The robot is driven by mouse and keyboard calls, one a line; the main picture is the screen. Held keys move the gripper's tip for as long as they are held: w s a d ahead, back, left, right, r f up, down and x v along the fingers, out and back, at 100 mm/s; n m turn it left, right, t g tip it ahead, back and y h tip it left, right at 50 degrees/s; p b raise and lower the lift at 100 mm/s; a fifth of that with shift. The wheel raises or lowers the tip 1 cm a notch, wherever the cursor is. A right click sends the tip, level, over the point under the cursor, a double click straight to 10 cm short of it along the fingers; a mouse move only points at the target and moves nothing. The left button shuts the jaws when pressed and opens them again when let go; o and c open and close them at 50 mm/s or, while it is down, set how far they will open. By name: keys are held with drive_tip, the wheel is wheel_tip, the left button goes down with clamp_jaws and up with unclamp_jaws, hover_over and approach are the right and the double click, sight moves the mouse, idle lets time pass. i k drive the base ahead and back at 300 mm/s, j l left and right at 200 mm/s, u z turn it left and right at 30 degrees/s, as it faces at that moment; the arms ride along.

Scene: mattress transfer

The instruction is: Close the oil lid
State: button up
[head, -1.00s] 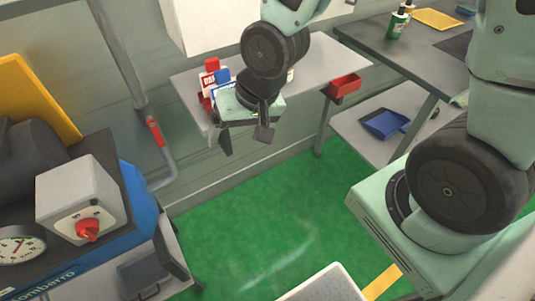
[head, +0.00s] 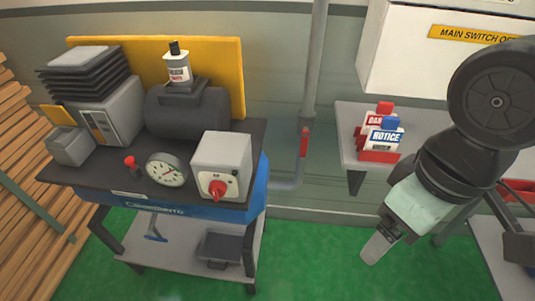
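A white bottle (head: 179,70) with a dark top and a printed label stands upright on the dark cylindrical motor (head: 187,110) of a blue machine (head: 215,204). It is the most likely oil container in view, but its label is too small to read fully. I cannot make out a separate oil lid, or whether one is open. My gripper (head: 381,246) is at the right, pointing down and left, well apart from the bottle and the machine. One finger side shows, so its opening cannot be judged. Nothing is visible in it.
A white switch box (head: 221,165) with a red knob and a gauge (head: 166,169) sit at the machine's front. A grey pipe (head: 312,70) runs up the wall. Green floor (head: 320,262) is clear between.

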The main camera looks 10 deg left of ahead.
sight(58, 113)
drive_tip(key=u, duration=1.25)
drive_tip(key=i+j+u, duration=0.15)
drive_tip(key=j, duration=0.35)
drive_tip(key=i+j+u, duration=0.15)
drive_tip(key=i+j, duration=0.2)
drive_tip(key=i+j+u, duration=0.15)
drive_tip(key=j, duration=0.35)
drive_tip(key=i, duration=0.1)
